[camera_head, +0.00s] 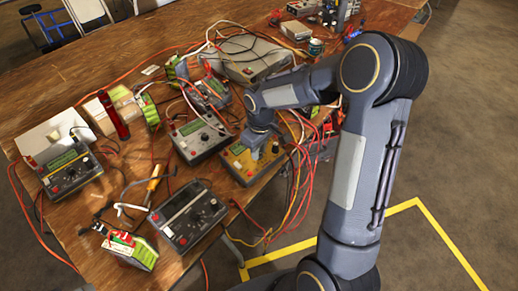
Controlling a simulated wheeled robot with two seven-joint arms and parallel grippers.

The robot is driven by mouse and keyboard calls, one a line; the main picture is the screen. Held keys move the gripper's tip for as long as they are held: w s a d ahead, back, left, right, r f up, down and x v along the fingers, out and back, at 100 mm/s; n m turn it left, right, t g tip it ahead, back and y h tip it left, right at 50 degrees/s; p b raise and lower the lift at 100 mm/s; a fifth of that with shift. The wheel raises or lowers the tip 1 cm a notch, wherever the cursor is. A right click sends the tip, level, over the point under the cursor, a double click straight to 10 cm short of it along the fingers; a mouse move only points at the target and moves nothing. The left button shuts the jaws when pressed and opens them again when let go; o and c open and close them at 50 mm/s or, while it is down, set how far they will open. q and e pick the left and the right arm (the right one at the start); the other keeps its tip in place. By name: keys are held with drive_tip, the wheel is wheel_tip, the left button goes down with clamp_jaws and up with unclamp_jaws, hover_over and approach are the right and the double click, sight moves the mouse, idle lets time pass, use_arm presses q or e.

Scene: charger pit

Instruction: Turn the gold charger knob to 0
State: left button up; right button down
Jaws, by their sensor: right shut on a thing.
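The gold charger (244,167) lies near the right edge of the wooden table, its display at its upper left. My right arm reaches over it from the right, and my right gripper (258,149) points down at the charger's face. The gripper is shut on the charger knob, which it mostly hides. I cannot read the knob's setting. My left gripper is not in view.
Grey chargers stand left of the gold one (199,137), in front (187,214) and far left (72,173). Loose cables run around them. Battery packs (130,250) lie at the near edge. Yellow tape (330,228) marks the floor.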

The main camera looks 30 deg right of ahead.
drive_tip(key=shift+n, duration=0.6)
drive_tip(key=c, duration=1.3)
unclamp_jaws()
drive_tip(key=shift+r, duration=0.15)
drive_tip(key=r, duration=0.7)
drive_tip(key=shift+s+p, duration=0.2)
drive_tip(key=shift+p, duration=0.1)
drive_tip(key=shift+r, duration=0.25)
